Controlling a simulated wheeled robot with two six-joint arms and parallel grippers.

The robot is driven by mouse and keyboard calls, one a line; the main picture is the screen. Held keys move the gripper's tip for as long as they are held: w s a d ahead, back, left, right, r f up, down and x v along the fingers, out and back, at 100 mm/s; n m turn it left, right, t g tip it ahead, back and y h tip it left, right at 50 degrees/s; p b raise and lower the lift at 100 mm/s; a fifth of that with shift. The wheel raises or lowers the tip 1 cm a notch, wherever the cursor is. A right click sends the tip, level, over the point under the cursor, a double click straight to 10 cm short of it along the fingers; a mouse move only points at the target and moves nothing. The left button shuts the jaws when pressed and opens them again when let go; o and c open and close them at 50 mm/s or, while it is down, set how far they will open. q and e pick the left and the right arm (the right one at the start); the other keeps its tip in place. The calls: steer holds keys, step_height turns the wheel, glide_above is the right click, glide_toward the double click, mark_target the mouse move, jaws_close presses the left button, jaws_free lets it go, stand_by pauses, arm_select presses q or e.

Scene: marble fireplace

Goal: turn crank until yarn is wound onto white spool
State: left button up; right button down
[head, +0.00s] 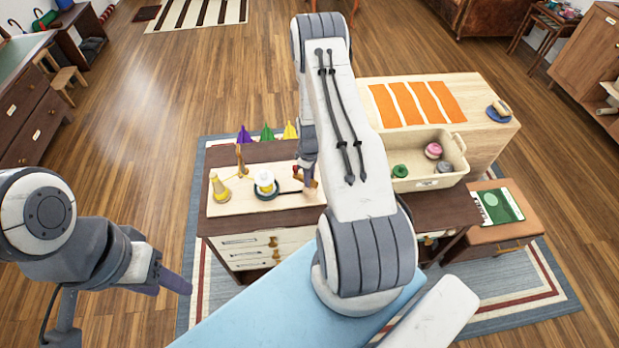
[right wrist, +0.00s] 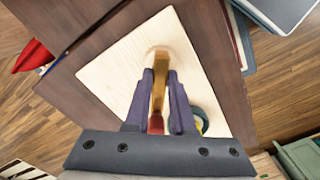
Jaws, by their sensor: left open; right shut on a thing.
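A pale wooden board (head: 235,206) on the dark cabinet carries the winding parts. The white spool (head: 264,176) stands upright on it, with some yellow low around it. A yellow yarn cone (head: 219,188) stands to its left. My right gripper (head: 308,181) is at the board's right end, partly hidden by my arm. In the right wrist view, my right gripper (right wrist: 161,88) is shut on the wooden crank (right wrist: 158,84), which has a red part (right wrist: 155,124). My left gripper (head: 174,283) is open and empty, away from the cabinet at lower left.
Purple, green and yellow pointed pieces (head: 266,132) stand along the cabinet's back edge. A cream bin (head: 414,178) with several yarn balls is to the right. Orange strips (head: 415,103) lie on the pale table behind it. Floor left of the cabinet is clear.

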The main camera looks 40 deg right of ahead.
steer(key=m+b, duration=0.2)
steer(key=m, duration=0.3)
steer(key=shift+f+b, duration=0.1)
steer(key=shift+b, duration=0.25)
steer(key=m+b, duration=0.2)
steer(key=m, duration=0.4)
steer(key=shift+m, duration=0.3)
steer(key=m+b, duration=0.2)
steer(key=m, duration=0.7)
steer(key=shift+m+b, duration=0.3)
steer(key=shift+m, duration=1.6)
steer(key=c, duration=0.8)
jaws_free()
